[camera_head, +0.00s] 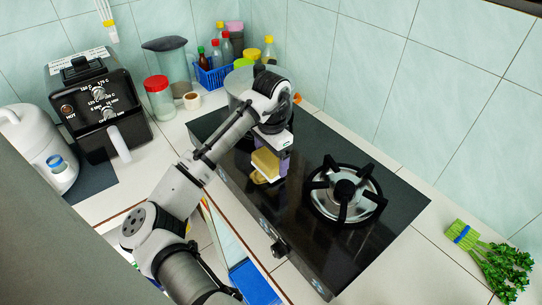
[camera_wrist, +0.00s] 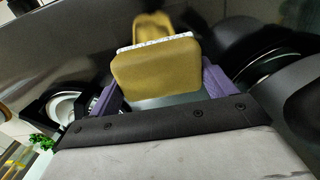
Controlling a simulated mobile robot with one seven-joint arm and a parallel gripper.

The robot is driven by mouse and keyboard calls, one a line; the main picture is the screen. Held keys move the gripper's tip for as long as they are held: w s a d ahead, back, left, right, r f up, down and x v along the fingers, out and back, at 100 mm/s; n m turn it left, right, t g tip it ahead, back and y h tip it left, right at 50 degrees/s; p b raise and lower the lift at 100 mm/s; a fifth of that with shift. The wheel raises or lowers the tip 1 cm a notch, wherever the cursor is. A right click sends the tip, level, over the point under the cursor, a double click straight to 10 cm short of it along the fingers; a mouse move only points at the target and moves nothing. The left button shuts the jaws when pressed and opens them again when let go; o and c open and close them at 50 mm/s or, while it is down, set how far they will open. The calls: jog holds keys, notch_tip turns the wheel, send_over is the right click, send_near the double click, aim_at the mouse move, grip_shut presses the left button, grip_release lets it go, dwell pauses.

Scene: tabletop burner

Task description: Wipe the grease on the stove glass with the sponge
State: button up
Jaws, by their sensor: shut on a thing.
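My gripper (camera_head: 273,160) is over the left half of the black stove glass (camera_head: 240,170), pointing down. It is shut on a yellow sponge (camera_head: 265,163) with a pale layer. In the wrist view the sponge (camera_wrist: 157,72) sits between the two purple fingers, close above the dark glass (camera_wrist: 75,50). A yellowish-brown patch (camera_head: 259,178) shows on the glass just below the sponge, and a similar patch (camera_wrist: 152,26) shows beyond it in the wrist view. I cannot tell whether this is grease or a reflection, nor whether the sponge touches the glass.
A burner with a black pan support (camera_head: 344,192) stands right of my gripper. A metal pot (camera_head: 240,82) is behind my arm. A blue basket of bottles (camera_head: 213,76), a red-lidded jar (camera_head: 160,98) and a black air fryer (camera_head: 100,105) stand at the back left. Green vegetables (camera_head: 500,265) lie at right.

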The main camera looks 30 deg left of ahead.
jog(key=shift+f, duration=0.6)
dwell(0.3)
jog(key=shift+w+d, duration=0.25)
jog(key=shift+w, duration=0.35)
jog(key=shift+w+d, duration=0.25)
jog(key=shift+w, duration=0.35)
jog(key=shift+w, duration=0.1)
jog(key=shift+w+d+p, duration=0.25)
jog(key=shift+w, duration=0.35)
jog(key=shift+w+d+p, duration=0.2)
jog(key=shift+w+p, duration=0.05)
jog(key=shift+w, duration=0.3)
jog(key=shift+s, duration=0.15)
jog(key=shift+s+a, duration=0.25)
jog(key=shift+s, duration=0.35)
jog(key=shift+s+a, duration=0.2)
jog(key=shift+s, duration=0.4)
jog(key=shift+s+p, duration=0.1)
jog(key=shift+p, duration=0.2)
